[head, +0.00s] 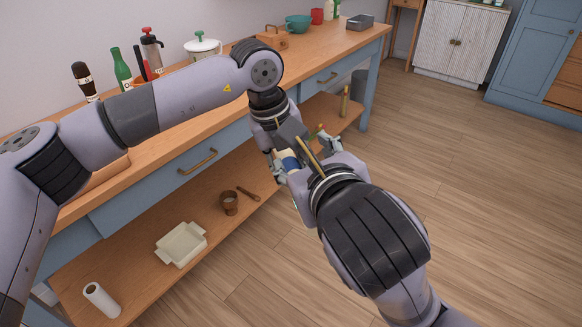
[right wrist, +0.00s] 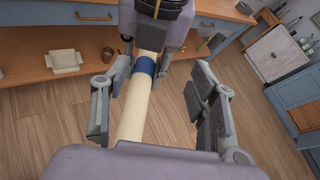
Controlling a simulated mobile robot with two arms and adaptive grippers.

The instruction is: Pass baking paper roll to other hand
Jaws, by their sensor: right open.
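The baking paper roll (right wrist: 131,122) is a cream tube with a blue band. In the head view a short piece of the roll (head: 290,160) shows between the two grippers; the rest is hidden. My left gripper (head: 281,163) holds the roll in the air; in the right wrist view it is at the top, near the blue band, its fingertips partly hidden. My right gripper (right wrist: 158,112) is open, with one finger on each side of the roll's near part. The roll lies closer to the left-hand finger in that view, with a clear gap to the right-hand finger.
A wooden counter (head: 215,112) runs behind the arms with bottles and a white pot (head: 203,46). Its lower shelf holds a white dish (head: 181,244), a brown cup (head: 229,203) and a white roll (head: 101,300). The floor at right is clear.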

